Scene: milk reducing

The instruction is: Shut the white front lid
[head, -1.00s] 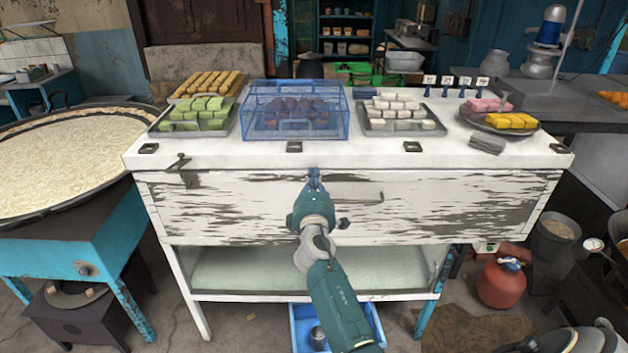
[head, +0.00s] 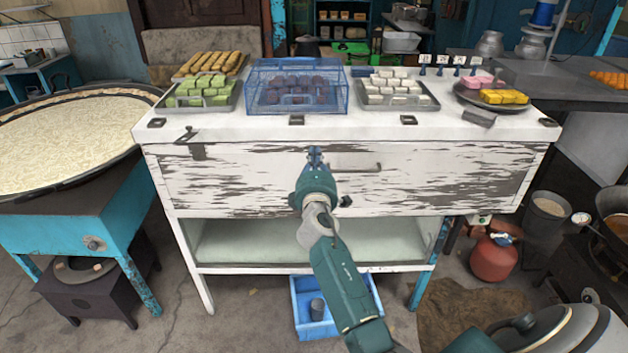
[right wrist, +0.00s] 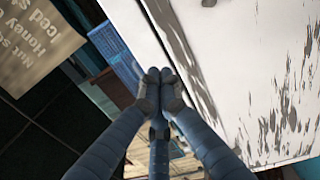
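The white front lid (head: 430,178) is the weathered, peeling panel on the front of the white counter. It hangs close to upright under the counter top, with a thin dark line along its top edge. A thin bar handle (head: 357,168) sits near its middle. My right gripper (head: 315,152) is in front of the lid's upper middle, left of the handle. In the right wrist view its fingertips (right wrist: 160,84) are together with nothing seen between them, beside the lid (right wrist: 240,80). I cannot tell whether they touch it. My left gripper is out of view.
The counter top (head: 350,128) holds trays of sweets and a blue mesh box (head: 297,88). A blue bin (head: 303,300) stands on the floor below. A wide round pan (head: 70,140) is at left, a red gas cylinder (head: 493,258) at right.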

